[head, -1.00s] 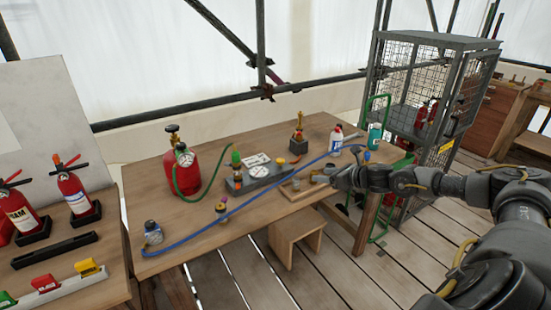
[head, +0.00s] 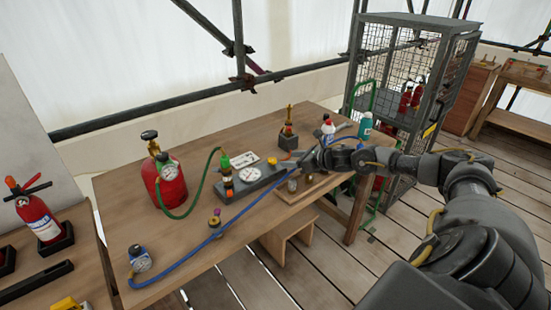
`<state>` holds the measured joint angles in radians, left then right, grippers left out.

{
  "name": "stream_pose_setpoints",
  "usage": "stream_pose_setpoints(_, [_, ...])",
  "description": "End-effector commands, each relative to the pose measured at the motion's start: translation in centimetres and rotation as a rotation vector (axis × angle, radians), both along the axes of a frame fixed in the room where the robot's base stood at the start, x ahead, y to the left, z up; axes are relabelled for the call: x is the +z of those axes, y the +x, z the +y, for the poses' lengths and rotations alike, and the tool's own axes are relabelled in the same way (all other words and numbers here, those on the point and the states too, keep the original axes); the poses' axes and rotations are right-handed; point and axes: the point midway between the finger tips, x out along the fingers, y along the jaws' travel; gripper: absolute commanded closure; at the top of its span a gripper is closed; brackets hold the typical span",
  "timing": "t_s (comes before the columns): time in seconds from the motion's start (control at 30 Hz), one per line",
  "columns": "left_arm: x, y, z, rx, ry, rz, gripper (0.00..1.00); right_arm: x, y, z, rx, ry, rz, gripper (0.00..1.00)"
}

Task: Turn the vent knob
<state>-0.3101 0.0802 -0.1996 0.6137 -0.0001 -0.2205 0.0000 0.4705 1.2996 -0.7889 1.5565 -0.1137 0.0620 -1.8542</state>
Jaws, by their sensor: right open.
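A grey manifold block (head: 233,193) sits in the middle of the wooden workbench. It carries a white-faced gauge (head: 250,174), a yellow knob (head: 272,160) at its far right end, and a stack of green and orange fittings (head: 226,177) at its left. I cannot tell for sure which part is the vent knob. My right gripper (head: 309,160) is open, reaching in from the right just right of the block's end, apart from the yellow knob. Its fingertips are small and dark, hard to make out. My left gripper is not in view.
A red cylinder (head: 165,184) with a green hose stands left on the workbench (head: 178,257). A blue hose (head: 190,249) crosses the bench from a small gauge (head: 139,258). A brass-topped fitting (head: 288,131) stands behind. A wire cage (head: 412,70) is at the right.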

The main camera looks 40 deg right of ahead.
Motion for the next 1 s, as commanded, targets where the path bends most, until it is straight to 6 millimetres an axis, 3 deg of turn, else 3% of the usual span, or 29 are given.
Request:
stream_pose_setpoints(0.2, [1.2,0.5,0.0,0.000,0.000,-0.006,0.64,-1.4,3.8,1.0,-0.003,0.004,-0.002,0.47])
stream_pose_setpoints(0.43, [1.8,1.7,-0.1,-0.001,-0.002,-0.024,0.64,-2.7,6.4,1.6,-0.005,0.001,0.000,0.47])
stream_pose_setpoints(0.83, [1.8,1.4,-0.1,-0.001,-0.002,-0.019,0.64,-3.2,7.0,1.8,-0.004,-0.001,0.002,0.47])
stream_pose_setpoints(1.0, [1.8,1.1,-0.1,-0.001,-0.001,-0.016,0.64,-3.2,7.0,1.8,-0.004,-0.001,0.002,0.66])
